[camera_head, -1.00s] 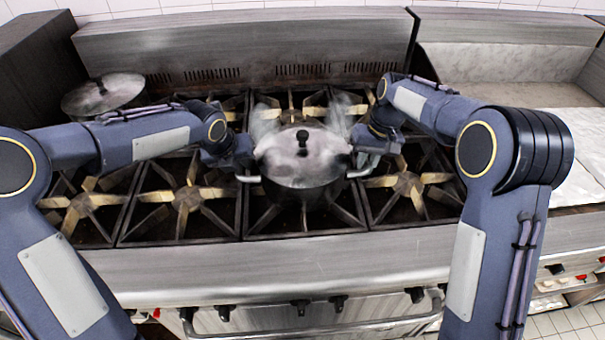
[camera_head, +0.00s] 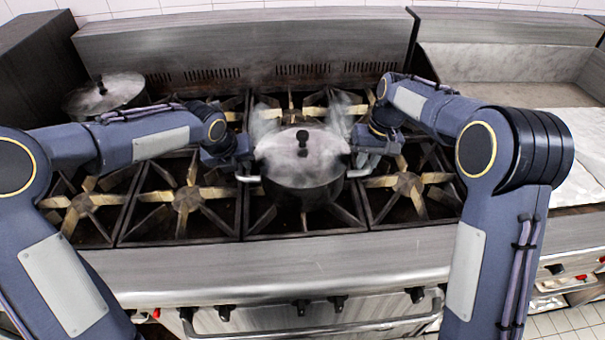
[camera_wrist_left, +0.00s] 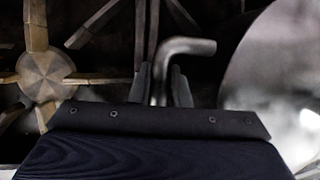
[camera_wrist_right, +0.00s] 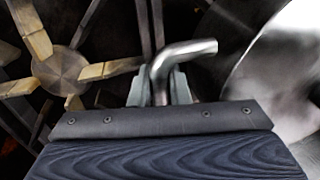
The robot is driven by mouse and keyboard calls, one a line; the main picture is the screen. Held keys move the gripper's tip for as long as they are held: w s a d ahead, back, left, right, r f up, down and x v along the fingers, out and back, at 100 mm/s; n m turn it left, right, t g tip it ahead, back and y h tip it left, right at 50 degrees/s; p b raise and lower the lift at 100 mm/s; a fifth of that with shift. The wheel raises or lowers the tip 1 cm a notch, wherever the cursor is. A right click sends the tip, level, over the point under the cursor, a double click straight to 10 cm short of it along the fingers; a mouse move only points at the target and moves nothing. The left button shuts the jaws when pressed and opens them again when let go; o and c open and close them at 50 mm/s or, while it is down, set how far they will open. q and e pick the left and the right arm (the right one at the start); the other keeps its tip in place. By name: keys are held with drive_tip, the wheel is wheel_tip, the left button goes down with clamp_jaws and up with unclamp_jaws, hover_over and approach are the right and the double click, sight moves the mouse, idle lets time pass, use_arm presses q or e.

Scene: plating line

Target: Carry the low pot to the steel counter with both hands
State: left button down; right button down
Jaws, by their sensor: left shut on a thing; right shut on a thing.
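The low pot (camera_head: 303,190) is dark-sided, with a shiny steel lid and a black knob, and is at the middle of the stove in the head view. Steam rises around it. My left gripper (camera_head: 243,165) is at the pot's left handle, and the left wrist view shows its fingers (camera_wrist_left: 160,85) shut on the bent steel bar. My right gripper (camera_head: 362,160) is at the right handle, and its fingers (camera_wrist_right: 160,85) are shut on that bar in the right wrist view. The pot looks level. I cannot tell whether it touches the grate. The steel counter (camera_head: 510,66) is at the right.
A second lidded pot (camera_head: 104,94) stands at the back left of the stove. Burner grates (camera_head: 187,198) lie on both sides of the low pot. The stove's front edge (camera_head: 290,260) has knobs and a rail below it. A pale surface (camera_head: 575,140) at right looks clear.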

idle(0.3)
